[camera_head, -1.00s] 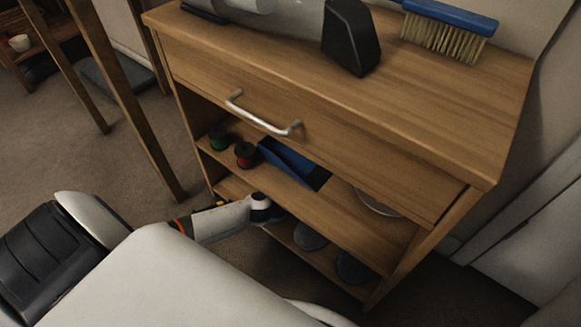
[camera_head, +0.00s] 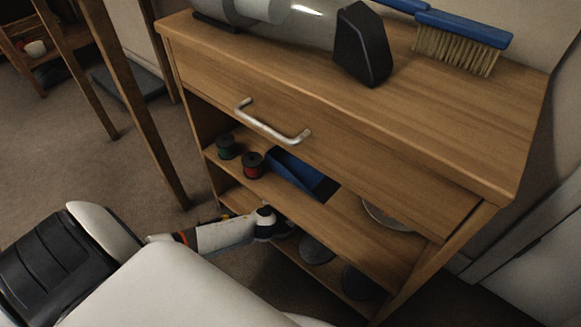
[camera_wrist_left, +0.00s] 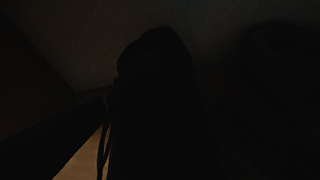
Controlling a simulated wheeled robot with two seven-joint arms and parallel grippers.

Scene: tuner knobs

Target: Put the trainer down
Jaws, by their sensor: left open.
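My left arm reaches in from the left to the lower shelf of the wooden cabinet. My left gripper (camera_head: 279,231) is at the mouth of that shelf, open, its fingertips mostly hidden by shadow and the shelf above. In the left wrist view a dark rounded shape (camera_wrist_left: 156,75), perhaps the trainer, fills the middle, with a thin loop at its left side. It is too dark to tell whether it touches the gripper or the shelf. I cannot make out the trainer for certain in the head view. My right gripper is not in view.
The cabinet (camera_head: 420,180) has a closed drawer with a metal handle (camera_head: 272,125). The middle shelf holds a green spool (camera_head: 227,147), a red spool (camera_head: 252,165) and a blue tray (camera_head: 290,172). Dark rounded things (camera_head: 317,250) lie lower down. A blue brush (camera_head: 465,35) lies on top.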

